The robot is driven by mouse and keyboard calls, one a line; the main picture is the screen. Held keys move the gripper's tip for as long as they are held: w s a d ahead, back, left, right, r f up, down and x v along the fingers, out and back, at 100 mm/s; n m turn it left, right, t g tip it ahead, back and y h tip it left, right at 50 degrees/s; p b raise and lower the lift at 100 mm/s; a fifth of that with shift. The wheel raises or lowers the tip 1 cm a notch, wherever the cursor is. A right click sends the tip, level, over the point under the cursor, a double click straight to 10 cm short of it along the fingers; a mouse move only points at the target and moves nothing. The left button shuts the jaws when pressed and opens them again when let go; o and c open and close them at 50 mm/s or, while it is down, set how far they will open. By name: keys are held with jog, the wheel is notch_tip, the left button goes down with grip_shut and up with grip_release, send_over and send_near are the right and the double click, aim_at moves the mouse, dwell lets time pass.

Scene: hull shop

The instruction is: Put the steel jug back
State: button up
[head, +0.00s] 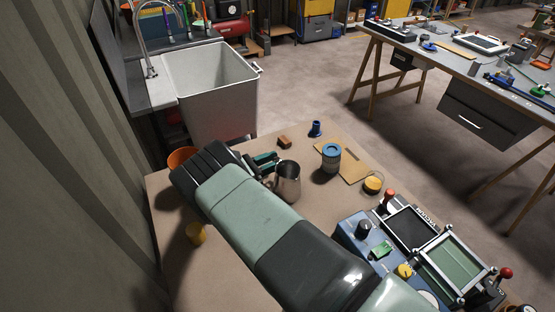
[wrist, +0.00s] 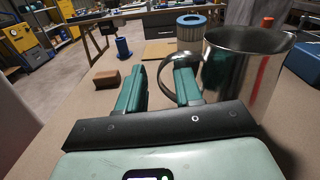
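The steel jug (head: 289,184) stands upright on the brown bench top, close beside my gripper (head: 266,161). In the wrist view the shiny jug (wrist: 240,75) fills the right side, with its curved handle (wrist: 163,75) toward my gripper (wrist: 160,85). My two teal fingers are apart. The outer curve of the handle shows in the gap between them, and the right finger overlaps the handle loop. I cannot tell whether that finger touches the handle. Part of the handle is hidden behind the right finger.
On the bench top (head: 215,270) are a blue-topped filter (head: 331,160), a blue part (head: 315,129), a brown block (head: 284,142), a yellow-lidded container (head: 373,183), an orange bowl (head: 182,157) and a yellow piece (head: 196,233). A blue machine (head: 375,255) stands at right. A sink (head: 211,85) lies beyond.

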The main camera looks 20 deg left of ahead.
jog(key=v, duration=0.5)
jog(key=shift+s+a, duration=0.1)
jog(key=shift+s, duration=0.05)
jog(key=shift+r, duration=0.1)
